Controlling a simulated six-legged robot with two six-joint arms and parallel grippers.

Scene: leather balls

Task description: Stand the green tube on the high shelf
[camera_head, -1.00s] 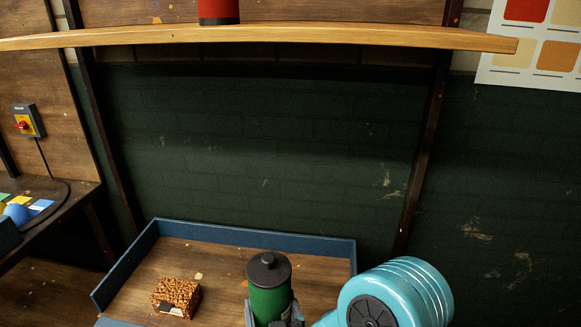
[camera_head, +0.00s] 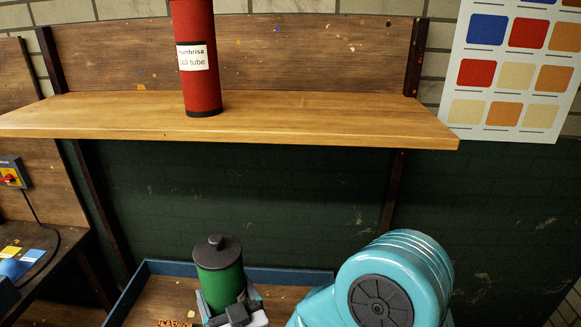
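The green tube (camera_head: 220,283) with a dark lid stands upright in the lower middle of the head view. My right gripper (camera_head: 235,310) is around its lower part, with grey fingers on it, and appears shut on it. My teal arm comes in from the lower right. The tube's lower end is hidden. The high shelf (camera_head: 300,118) is a light wooden board across the upper part of the view, above the tube. My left gripper is not in view.
A red tube (camera_head: 200,85) with a white label stands upright on the shelf, left of the middle. The shelf is clear to its right and left. A blue-rimmed tray (camera_head: 290,275) lies below. A colour chart (camera_head: 510,70) hangs at the right.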

